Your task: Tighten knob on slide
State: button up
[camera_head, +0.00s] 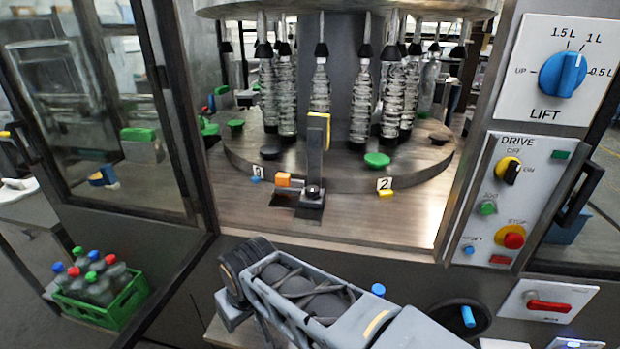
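A dark metal slide (316,160) with a yellow-faced top stands upright on the machine deck, in front of the round bottle table. A small dark round knob (313,191) sits at its foot. I cannot tell from this view whether the knob is tight or loose. My arm reaches in from the lower right, and its dark end, with my gripper (236,290), is below and left of the slide, in front of the deck and apart from the knob. Its fingers are not clear enough to tell open from shut.
Tags 3 (257,171) and 2 (384,184) flank the slide. The round table (250,160) carries clear bottles (321,90) and green pads. A framed glass door (110,120) stands open at left above a green bottle crate (100,315). Control panels (507,200) are at right.

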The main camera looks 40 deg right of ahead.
aim_at(312, 192)
jog(key=z, duration=0.8)
jog(key=i, duration=0.15)
jog(key=z, duration=0.05)
